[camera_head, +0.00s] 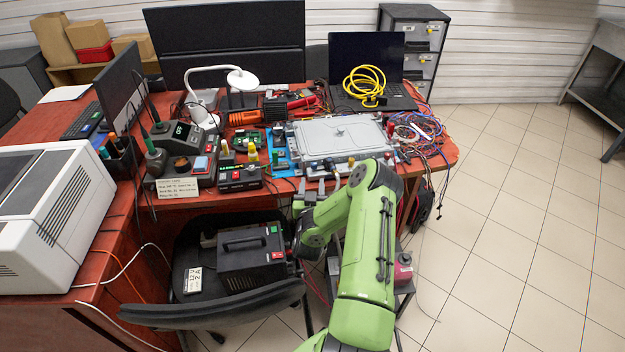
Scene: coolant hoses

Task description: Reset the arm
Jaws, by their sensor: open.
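My green arm rises from the bottom of the view and bends at the elbow in front of the table. My gripper (321,189) is at the table's front edge, just in front of the flat grey housing (342,136). Its fingers look apart, with nothing visible between them. The housing lies on the table, with small fittings along its front edge. My arm hides part of that edge. I cannot tell whether the gripper touches anything.
The red-brown table (437,152) is crowded. A laptop (367,62) with a coiled yellow cable (365,84), loose wires (417,130) and a white lamp (241,79) stand on it. A chair (215,309) holds a black power unit (251,262). The tiled floor (530,200) at right is clear.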

